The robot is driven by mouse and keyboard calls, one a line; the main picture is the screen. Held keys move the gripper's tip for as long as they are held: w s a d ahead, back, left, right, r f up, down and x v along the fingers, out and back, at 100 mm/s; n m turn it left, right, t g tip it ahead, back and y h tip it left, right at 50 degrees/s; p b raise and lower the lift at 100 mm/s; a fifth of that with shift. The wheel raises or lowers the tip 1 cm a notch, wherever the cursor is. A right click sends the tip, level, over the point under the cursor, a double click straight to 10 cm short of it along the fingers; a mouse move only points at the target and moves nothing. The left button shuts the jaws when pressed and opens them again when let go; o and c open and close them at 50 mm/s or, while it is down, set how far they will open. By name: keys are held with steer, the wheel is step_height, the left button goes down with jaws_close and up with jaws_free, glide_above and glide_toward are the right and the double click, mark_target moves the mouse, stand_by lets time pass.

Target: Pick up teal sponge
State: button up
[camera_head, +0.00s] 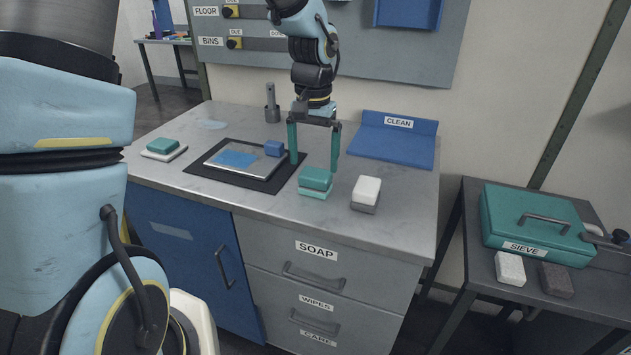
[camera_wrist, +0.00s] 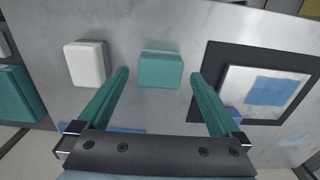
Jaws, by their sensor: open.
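A teal sponge (camera_head: 316,178) with a lighter teal lower layer sits near the counter's front edge, and it also shows in the wrist view (camera_wrist: 160,72). My gripper (camera_head: 314,165) is open and empty, pointing down over this sponge. In the wrist view my gripper (camera_wrist: 159,74) has one teal finger on each side of the sponge, with gaps on both sides. I cannot tell how far the fingertips are above the counter. Another teal block (camera_head: 163,145) sits on a white base at the counter's left.
A white-and-grey block (camera_head: 366,192) stands close to the right. A blue CLEAN panel (camera_head: 395,145) and a grey spindle (camera_head: 272,106) are behind. A teal SIEVE case (camera_head: 510,210) is on the side table.

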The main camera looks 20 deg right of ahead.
mark_target(314, 176)
steer(key=shift+w+f+p, duration=0.15)
steer(key=shift+f+p, duration=0.85)
steer(key=shift+f, duration=2.6)
steer(key=c, duration=1.2)
step_height(314, 176, up, 10)
steer(key=shift+r+b, duration=0.1)
steer(key=shift+b, duration=0.9)
steer(key=shift+c, duration=0.2)
